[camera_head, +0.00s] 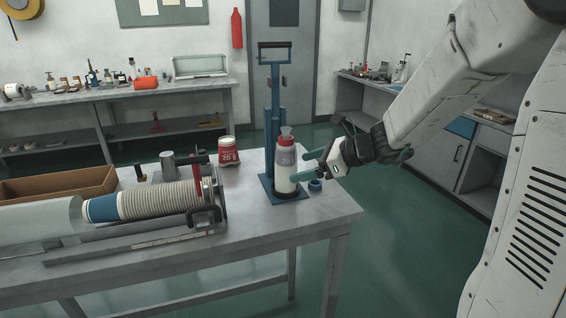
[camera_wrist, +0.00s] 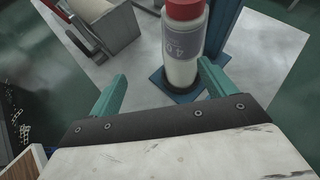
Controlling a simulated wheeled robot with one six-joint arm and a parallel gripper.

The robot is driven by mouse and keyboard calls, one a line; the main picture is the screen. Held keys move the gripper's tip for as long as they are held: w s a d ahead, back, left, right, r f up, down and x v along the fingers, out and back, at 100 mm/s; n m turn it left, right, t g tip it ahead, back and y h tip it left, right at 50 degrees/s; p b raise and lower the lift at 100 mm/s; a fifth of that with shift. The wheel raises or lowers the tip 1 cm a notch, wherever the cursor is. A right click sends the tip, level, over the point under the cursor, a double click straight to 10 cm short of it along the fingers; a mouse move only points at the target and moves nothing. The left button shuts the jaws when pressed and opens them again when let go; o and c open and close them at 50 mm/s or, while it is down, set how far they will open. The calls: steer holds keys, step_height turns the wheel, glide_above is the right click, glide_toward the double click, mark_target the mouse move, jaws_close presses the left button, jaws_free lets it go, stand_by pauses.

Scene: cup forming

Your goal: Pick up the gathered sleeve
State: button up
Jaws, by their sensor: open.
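The gathered sleeve (camera_head: 286,160) stands upright on the base of a blue stand (camera_head: 267,187). It is a white cylinder with a grey label, a red upper band and a narrow pinched top. In the wrist view the sleeve (camera_wrist: 183,45) rises ahead of the fingers, closer to the right finger than the left; its top is cut off. My gripper (camera_head: 309,166) is open and empty, with its teal fingers pointing at the sleeve from the right. In the wrist view my gripper (camera_wrist: 162,72) has both fingers spread. I cannot tell whether a fingertip touches the sleeve.
The stand's blue column rises behind the sleeve. A long row of nested cups (camera_head: 150,200) lies in a fixture at left, near a cardboard box (camera_head: 60,184).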

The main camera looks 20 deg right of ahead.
mark_target(296, 165)
steer(key=shift+m+t, duration=0.3)
steer(key=shift+m, duration=0.5)
steer(key=w, duration=0.1)
steer(key=w+f, duration=0.1)
steer(key=w, duration=0.2)
steer(key=shift+a+f, duration=0.1)
steer(key=shift+f, duration=0.25)
steer(key=x, duration=0.5)
steer(key=shift+w+d+f, duration=0.2)
steer(key=shift+d+f, duration=0.05)
steer(key=shift+f, duration=0.05)
steer(key=c, duration=1.1)
